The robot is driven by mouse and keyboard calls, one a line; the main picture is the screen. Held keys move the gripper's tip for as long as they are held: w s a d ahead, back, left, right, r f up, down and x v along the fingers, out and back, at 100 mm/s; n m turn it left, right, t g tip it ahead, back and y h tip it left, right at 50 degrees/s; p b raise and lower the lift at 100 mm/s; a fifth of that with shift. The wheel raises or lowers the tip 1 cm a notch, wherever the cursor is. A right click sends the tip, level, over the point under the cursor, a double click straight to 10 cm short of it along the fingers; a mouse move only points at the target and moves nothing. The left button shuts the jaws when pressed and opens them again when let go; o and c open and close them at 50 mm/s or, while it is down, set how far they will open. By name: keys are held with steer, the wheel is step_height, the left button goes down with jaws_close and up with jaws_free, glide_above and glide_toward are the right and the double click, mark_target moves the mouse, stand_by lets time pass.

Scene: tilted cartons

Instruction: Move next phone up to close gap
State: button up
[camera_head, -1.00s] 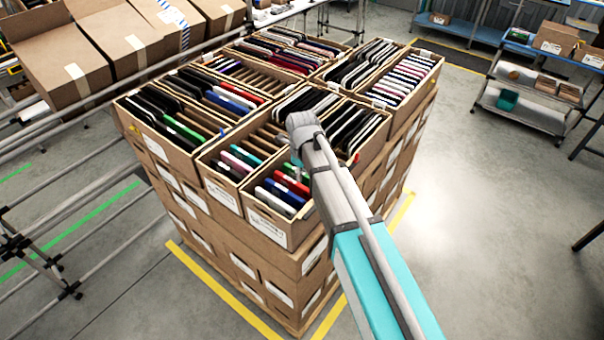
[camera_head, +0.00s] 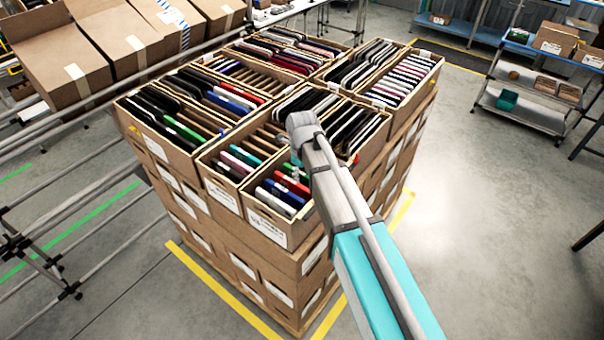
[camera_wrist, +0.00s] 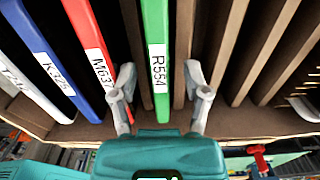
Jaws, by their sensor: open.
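In the wrist view a green phone (camera_wrist: 155,60) labelled R554 stands on edge in a slot of a carton. My gripper (camera_wrist: 160,88) is open, with one finger on each side of the green phone; I cannot tell whether they touch it. A red phone (camera_wrist: 90,45) labelled M63 stands to its left, then a blue phone (camera_wrist: 48,62) labelled K325 and a white one (camera_wrist: 22,95). A dark gap lies between the red and green phones. To the right are bare brown dividers (camera_wrist: 232,50).
Other cartons of phones surround it on the stack, including one at the left (camera_head: 160,138) and one behind the arm. Thin dividers stand close to both fingers. A rack with brown boxes (camera_head: 120,40) is at the left; open floor (camera_head: 480,220) is at the right.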

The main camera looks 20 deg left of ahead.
steer(key=shift+r+p, duration=5.7)
steer(key=shift+r, duration=0.15)
steer(key=w+d+f+b, duration=0.1)
steer(key=w+d+f, duration=0.1)
steer(key=w, duration=0.5)
steer(key=shift+w+d+b, duration=0.35)
steer(key=shift+d+b, duration=0.05)
steer(key=shift+d, duration=0.2)
steer(key=shift+r, duration=0.1)
step_height(320, 180, up, 7)
steer(key=p, duration=0.7)
